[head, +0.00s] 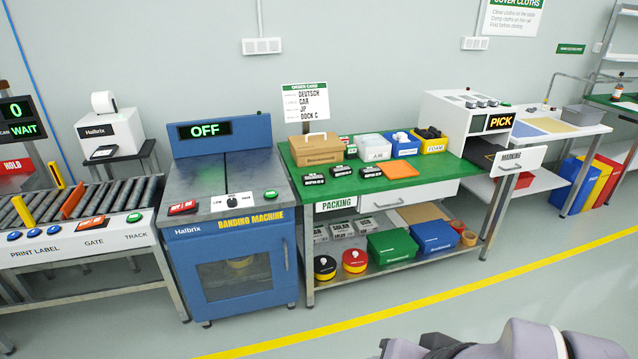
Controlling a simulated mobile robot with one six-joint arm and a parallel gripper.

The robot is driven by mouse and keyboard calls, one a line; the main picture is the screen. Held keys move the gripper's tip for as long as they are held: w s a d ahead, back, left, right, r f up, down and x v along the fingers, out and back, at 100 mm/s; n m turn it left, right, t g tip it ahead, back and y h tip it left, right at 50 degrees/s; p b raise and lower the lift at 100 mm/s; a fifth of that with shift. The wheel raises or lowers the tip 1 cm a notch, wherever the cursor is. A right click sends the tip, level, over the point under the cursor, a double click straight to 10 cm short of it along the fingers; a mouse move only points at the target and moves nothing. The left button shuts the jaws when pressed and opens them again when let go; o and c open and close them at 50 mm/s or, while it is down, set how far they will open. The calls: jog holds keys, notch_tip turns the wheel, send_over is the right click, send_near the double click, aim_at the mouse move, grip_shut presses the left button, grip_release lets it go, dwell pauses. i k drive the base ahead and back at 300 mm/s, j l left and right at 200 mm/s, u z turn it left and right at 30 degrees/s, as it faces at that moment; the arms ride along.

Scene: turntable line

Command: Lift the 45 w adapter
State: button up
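Several small black blocks with white labels lie on the green top of the packing table (440,176). One black block (313,171) is at the left, with another black block (314,181) just in front of it. A third black block (341,170) and a further black block (371,172) lie to their right. The labels are too small to read, so I cannot tell which is the 45 W adapter. Part of my arm shows at the bottom right, far in front of the table. My gripper's fingers cannot be seen.
A brown box (317,150), an orange pad (397,170) and open bins, such as the blue bin (405,149), stand on the table. A banding machine (238,250) stands at left, a PICK unit (455,125) at right. The floor in front is clear.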

aim_at(313, 178)
jog(key=i+l+z, duration=0.1)
jog(key=i+z, duration=0.4)
jog(key=i, duration=0.25)
jog(key=i+j+z, duration=0.2)
jog(key=i+z, duration=0.3)
jog(key=i, duration=0.2)
